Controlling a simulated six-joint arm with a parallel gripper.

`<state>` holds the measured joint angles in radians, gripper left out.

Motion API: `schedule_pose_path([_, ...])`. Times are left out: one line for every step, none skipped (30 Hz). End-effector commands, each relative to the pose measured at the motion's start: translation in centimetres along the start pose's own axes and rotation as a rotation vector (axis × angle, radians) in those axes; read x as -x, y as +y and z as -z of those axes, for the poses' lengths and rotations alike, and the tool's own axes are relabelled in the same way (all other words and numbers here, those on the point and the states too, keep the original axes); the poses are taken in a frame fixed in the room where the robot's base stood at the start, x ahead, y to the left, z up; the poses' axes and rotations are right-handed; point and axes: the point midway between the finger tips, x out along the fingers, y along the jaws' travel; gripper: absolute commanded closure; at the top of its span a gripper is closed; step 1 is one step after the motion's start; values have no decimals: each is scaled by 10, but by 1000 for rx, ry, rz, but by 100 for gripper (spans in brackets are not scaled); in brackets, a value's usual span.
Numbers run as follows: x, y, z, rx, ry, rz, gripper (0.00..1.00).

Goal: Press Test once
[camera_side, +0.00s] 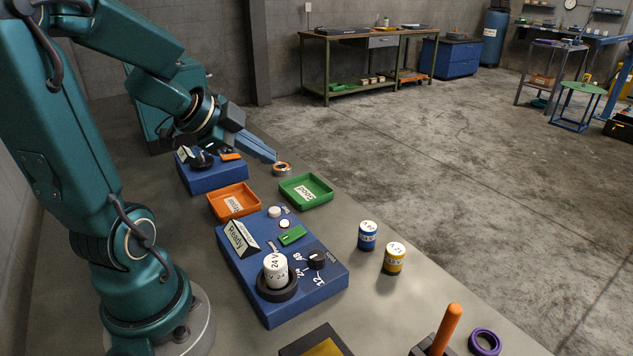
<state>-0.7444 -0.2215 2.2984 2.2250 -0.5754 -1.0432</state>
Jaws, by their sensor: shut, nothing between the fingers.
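A blue test box (250,296) stands on the bench in the middle. Its tilted display (237,238) reads "Ready". A white cylinder marked 24 V (275,268) stands upright in the box's round black socket (279,291). A dark dial (316,259) with numbers around it is to the right of the cylinder. Two round white buttons (284,224) and a green rectangular piece (292,235) are on the box's far part; the lettering beside them is too small to read, so I cannot tell which is Test. My gripper (274,157) is shut and empty, beyond the box and away from it.
An orange tray (248,212) and a green tray (325,198) lie between the gripper and the box. A small orange-and-silver round part (281,168) is by the fingertips. Another blue box (205,181) is beneath my wrist. Blue (367,237) and yellow (393,260) cylinders stand at right.

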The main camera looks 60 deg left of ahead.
Motion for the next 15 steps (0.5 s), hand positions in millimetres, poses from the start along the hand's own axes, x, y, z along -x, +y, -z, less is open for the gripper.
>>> schedule_pose_path([-1, 1, -1, 0, 0, -1, 100])
schedule_pose_path([-1, 1, -1, 0, 0, -2, 100])
schedule_pose_path([-3, 2, -2, 2, 1, -3, 100])
schedule_pose_path([-4, 3, -3, 2, 1, -3, 100])
schedule_pose_path([-5, 4, -4, 3, 1, -4, 100])
schedule_pose_path([-7, 6, -5, 4, 1, -5, 100])
schedule_pose_path([-9, 7, -7, 5, 2, -5, 100])
schedule_pose_path([-11, 8, -8, 4, 1, -5, 100])
schedule_pose_path([-14, 11, -10, 6, 1, -6, 100])
schedule_pose_path([-16, 13, -12, 6, 0, -6, 100])
schedule_pose_path([-18, 14, -14, 6, -1, -6, 100])
schedule_pose_path([-21, 16, -16, 8, -3, -4, 100])
schedule_pose_path([-23, 18, -18, 7, -4, -5, 100])
schedule_pose_path([-25, 20, -19, 8, -2, -7, 100])
schedule_pose_path([-28, 21, -21, 8, 0, -8, 100])
